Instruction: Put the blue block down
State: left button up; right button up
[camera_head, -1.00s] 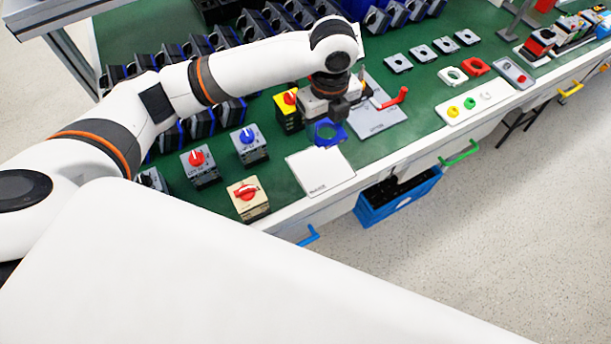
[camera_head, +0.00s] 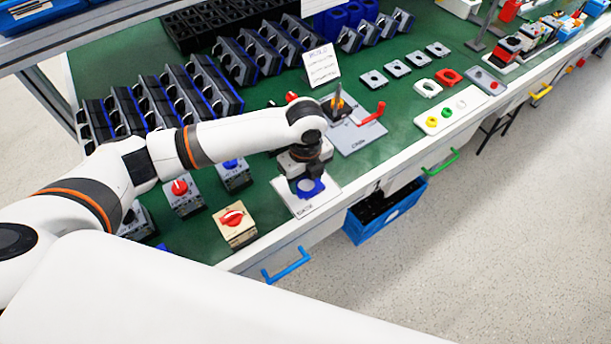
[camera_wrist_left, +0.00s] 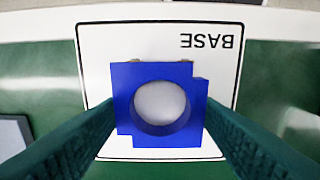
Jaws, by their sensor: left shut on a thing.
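The blue block (camera_head: 310,188) is a flat piece with a large round hole. In the left wrist view the blue block (camera_wrist_left: 124,90) sits between the two fingers of my left gripper (camera_wrist_left: 160,125), over a white plate (camera_wrist_left: 97,60) marked BASE. My left gripper (camera_head: 308,180) is shut on the block, above the white plate (camera_head: 327,192) in the head view. I cannot tell whether the block touches the plate. My right gripper is not in view.
A grey plate (camera_head: 362,138) with a red handle (camera_head: 372,114) lies beyond the white plate. Switch boxes with red knobs (camera_head: 233,225) stand to the left. The table's front edge and a blue drawer handle (camera_head: 287,266) are close by.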

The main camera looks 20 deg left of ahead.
pick_arm(q)
jog(key=o, duration=1.1)
jog(key=shift+f, duration=0.1)
notch_tip(320, 180, up, 12)
jog(key=shift+r, duration=0.15)
